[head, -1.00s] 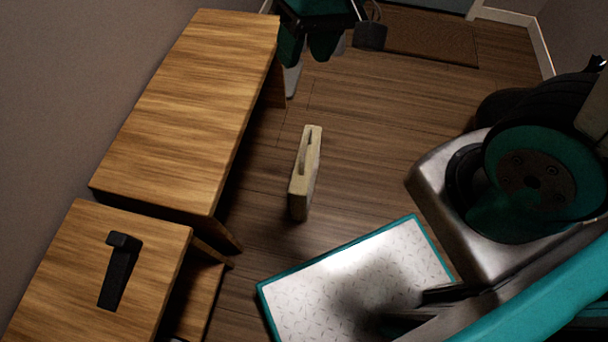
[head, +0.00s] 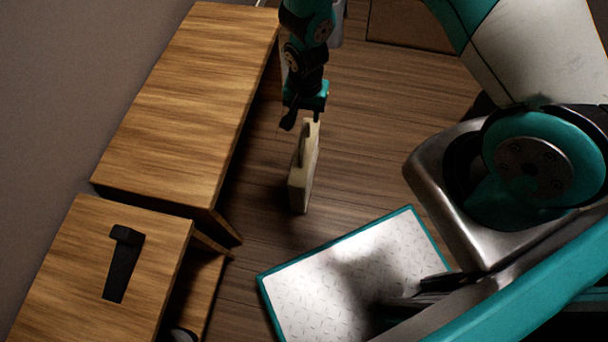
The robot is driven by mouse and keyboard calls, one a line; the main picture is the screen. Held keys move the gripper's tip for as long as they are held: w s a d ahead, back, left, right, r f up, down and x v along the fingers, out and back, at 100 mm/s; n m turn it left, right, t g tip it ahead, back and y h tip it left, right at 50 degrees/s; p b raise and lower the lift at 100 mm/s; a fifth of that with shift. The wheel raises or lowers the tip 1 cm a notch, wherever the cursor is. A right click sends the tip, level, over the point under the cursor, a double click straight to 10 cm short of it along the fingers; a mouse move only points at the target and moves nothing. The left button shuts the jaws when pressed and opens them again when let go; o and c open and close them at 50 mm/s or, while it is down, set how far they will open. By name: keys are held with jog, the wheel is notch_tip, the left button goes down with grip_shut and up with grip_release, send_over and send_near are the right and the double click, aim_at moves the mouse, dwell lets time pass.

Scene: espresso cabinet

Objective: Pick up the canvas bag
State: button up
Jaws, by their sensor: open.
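The canvas bag (head: 303,182) is a slim beige upright shape with a handle slot at its top. It stands on the wooden floor in the middle of the head view, right of the long wooden table. My gripper (head: 302,120) is at the bag's far upper end in the picture, with its dark fingers apart and pointing down. One finger shows to the left of the bag's top and one at its far end. I cannot tell whether either finger touches the bag. Nothing shows held in the gripper.
The long wooden table (head: 190,95) runs along the left wall. A lower-left wooden table (head: 75,255) carries a black angled object (head: 124,262). My base fills the lower right. Floor right of the bag (head: 380,150) is clear. A brown mat (head: 410,25) lies at the top.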

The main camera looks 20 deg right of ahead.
aim_at(304, 128)
notch_tip(304, 128, down, 10)
jog(key=b, duration=0.3)
jog(key=shift+w+a+f, duration=0.1)
grip_shut()
